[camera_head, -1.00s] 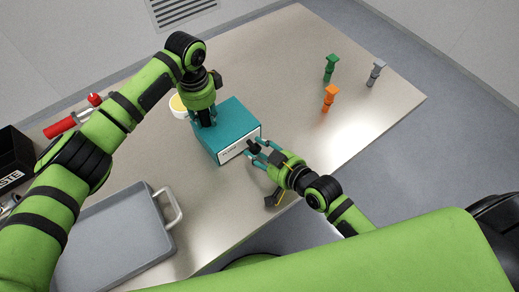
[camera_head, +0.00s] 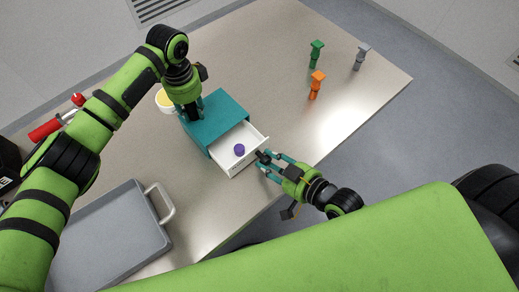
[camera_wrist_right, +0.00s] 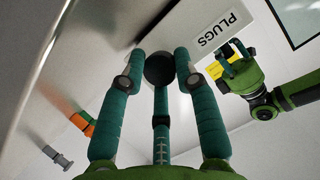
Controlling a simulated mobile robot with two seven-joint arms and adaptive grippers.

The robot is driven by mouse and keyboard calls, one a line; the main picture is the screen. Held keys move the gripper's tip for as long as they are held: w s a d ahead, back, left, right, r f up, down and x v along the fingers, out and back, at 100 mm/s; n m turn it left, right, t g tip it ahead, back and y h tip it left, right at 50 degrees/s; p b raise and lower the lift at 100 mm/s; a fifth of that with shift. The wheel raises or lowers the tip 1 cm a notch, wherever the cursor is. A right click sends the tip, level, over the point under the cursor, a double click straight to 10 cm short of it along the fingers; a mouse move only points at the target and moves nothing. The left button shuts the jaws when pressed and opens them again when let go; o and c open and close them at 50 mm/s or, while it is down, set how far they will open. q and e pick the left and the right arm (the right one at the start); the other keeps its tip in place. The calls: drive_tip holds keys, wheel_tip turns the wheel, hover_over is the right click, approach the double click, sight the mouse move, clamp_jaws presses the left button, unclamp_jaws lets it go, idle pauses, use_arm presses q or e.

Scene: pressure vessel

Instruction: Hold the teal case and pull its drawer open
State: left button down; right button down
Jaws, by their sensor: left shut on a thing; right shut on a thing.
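The teal case (camera_head: 221,108) stands on the table, with its white drawer (camera_head: 254,152) pulled out toward my right arm. A small purple round thing (camera_head: 239,150) lies in the drawer. My left gripper (camera_head: 192,114) is shut on the case's back left side; its fingertips are partly hidden. My right gripper (camera_head: 265,158) is shut on the dark drawer knob (camera_wrist_right: 159,69) at the drawer front. In the right wrist view the drawer front (camera_wrist_right: 215,28) reads "PLUGS", and both fingers close on the round knob.
A grey tray (camera_head: 108,240) with a handle lies at the near left. A yellow-filled white bowl (camera_head: 163,101) sits behind the case. Green (camera_head: 316,54), orange (camera_head: 316,86) and grey (camera_head: 361,56) pieces stand at the right. A red-handled tool (camera_head: 45,130) lies far left.

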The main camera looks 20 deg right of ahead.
use_arm(q)
drive_tip(key=shift+f, duration=0.1)
use_arm(e)
drive_tip(key=shift+s+r, duration=0.1)
drive_tip(key=c, duration=1.2)
unclamp_jaws()
drive_tip(key=v, duration=1.2)
drive_tip(key=shift+s, duration=0.1)
use_arm(q)
drive_tip(key=c, duration=0.9)
unclamp_jaws()
drive_tip(key=shift+a, duration=0.1)
drive_tip(key=shift+o, duration=0.2)
